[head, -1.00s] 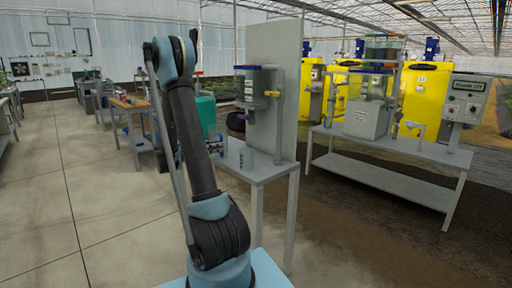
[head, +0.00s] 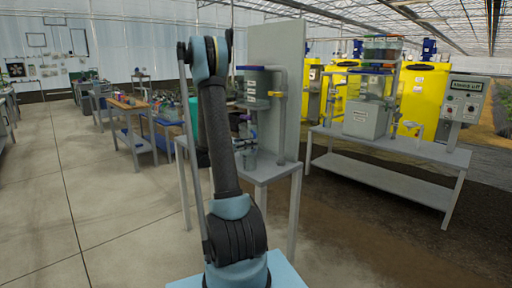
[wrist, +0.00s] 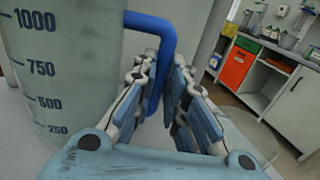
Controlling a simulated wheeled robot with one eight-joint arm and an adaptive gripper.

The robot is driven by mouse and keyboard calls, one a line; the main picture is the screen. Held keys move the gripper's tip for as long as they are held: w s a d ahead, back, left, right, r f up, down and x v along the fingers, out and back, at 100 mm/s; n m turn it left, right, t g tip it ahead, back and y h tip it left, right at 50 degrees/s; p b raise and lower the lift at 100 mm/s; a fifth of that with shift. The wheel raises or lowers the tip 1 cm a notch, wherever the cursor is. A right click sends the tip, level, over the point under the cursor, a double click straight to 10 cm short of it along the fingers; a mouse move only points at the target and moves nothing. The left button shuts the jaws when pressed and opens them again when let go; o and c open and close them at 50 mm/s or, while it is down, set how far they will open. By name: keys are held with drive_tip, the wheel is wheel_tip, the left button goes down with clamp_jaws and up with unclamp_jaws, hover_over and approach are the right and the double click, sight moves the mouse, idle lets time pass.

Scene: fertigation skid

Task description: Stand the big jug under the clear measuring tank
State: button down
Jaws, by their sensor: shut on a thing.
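The big jug (wrist: 65,80) fills the left of the wrist view, a pale translucent vessel with dark marks from 250 to 1000. Its blue handle (wrist: 158,32) runs between the fingers of my gripper (wrist: 166,68), which is shut on it. In the head view the clear measuring tank (head: 254,88) hangs on a grey upright panel above a bench. A pale vessel (head: 249,160) shows low by the bench top beneath it; I cannot tell whether it is the held jug. My arm hides my gripper there.
The grey panel (head: 276,60) stands at the back of the bench (head: 272,171). A pipe and a yellow valve handle (head: 277,94) sit beside the tank. A second bench (head: 395,147) with a skid stands right. Open floor lies left.

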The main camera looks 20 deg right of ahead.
drive_tip(key=shift+d+f, duration=0.1)
drive_tip(key=shift+d, duration=1.15)
drive_tip(key=shift+f, duration=0.2)
drive_tip(key=shift+a, duration=0.1)
drive_tip(key=c, duration=1.6)
unclamp_jaws()
drive_tip(key=shift+c, duration=0.2)
drive_tip(key=a, duration=1.2)
drive_tip(key=shift+w, duration=0.3)
